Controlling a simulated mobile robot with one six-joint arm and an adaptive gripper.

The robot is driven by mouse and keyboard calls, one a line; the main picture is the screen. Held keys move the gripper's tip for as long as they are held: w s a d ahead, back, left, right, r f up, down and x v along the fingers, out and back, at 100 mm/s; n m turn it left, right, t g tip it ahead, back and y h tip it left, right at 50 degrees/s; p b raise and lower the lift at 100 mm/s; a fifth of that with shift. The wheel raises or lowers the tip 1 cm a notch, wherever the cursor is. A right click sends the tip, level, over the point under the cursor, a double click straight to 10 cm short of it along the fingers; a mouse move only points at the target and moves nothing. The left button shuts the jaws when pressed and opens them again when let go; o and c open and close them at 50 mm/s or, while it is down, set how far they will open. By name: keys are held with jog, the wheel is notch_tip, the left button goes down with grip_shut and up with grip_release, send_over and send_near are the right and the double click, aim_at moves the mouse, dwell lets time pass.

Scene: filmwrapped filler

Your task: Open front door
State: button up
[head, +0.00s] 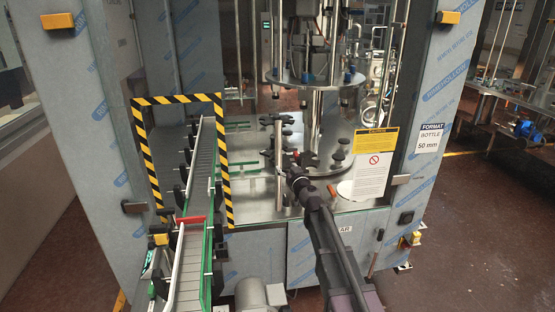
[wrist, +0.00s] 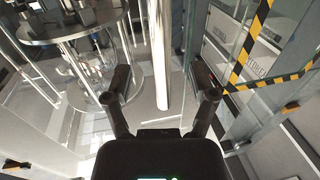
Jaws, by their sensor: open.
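The front door is a clear panel on the filling machine; a yellow-topped caution sign (head: 376,150) appears fixed to it. A vertical metal bar handle (head: 278,180) stands at the door's left part. My gripper (head: 284,160) is in front of the machine, close to this bar. In the wrist view my gripper (wrist: 162,84) has its two fingers wide apart. The pale bar (wrist: 159,50) shows upright between and beyond them, with space on both sides. I cannot tell how far the fingers reach around it. The door looks shut.
A conveyor (head: 188,265) runs out at the left through a black-and-yellow striped frame (head: 228,160). A film-covered post (head: 440,90) with a format sign (head: 429,138) stands at the right. Open red-brown floor (head: 480,240) lies at the right.

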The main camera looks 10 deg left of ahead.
aim_at(280, 160)
jog(key=x, duration=0.8)
jog(key=shift+w+a, duration=0.1)
grip_shut()
